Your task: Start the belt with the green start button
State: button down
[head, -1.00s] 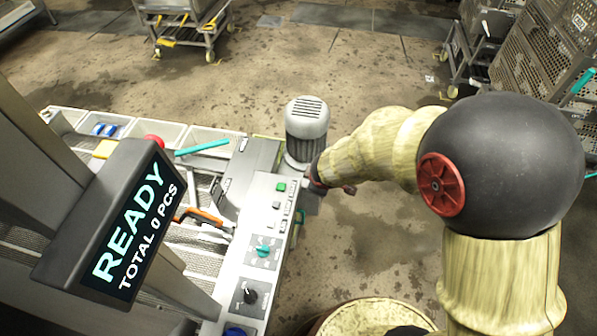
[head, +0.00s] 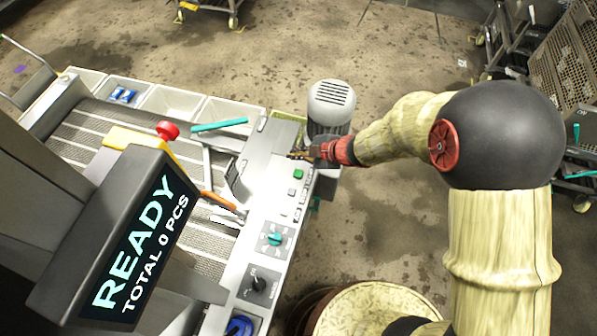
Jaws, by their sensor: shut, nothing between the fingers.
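The green start button (head: 298,174) is a small square green button on the grey control panel (head: 250,262), near its far end. My gripper (head: 294,155) is shut and empty. Its dark tips point left over the far end of the panel, just beyond the green button in the picture. I cannot tell how high the tips are above the panel, but they do not cover the button. The display (head: 140,240) reads READY and TOTAL 0 PCS.
A pale button (head: 291,192), a teal rotary switch (head: 273,239) and a black knob (head: 258,284) are on the same panel. A grey motor (head: 331,105) stands close behind my gripper. A red mushroom button (head: 167,130) sits on a yellow box.

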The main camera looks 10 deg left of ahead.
jog(key=shift+f, duration=0.1)
jog(key=b, duration=0.8)
send_over(297, 174)
notch_tip(297, 174, down, 7)
jog(key=shift+s+f, duration=0.1)
jog(key=shift+s, duration=0.05)
jog(key=shift+f, duration=0.75)
jog(key=shift+f+b, duration=0.15)
jog(key=shift+b, duration=0.15)
jog(key=shift+f, duration=0.25)
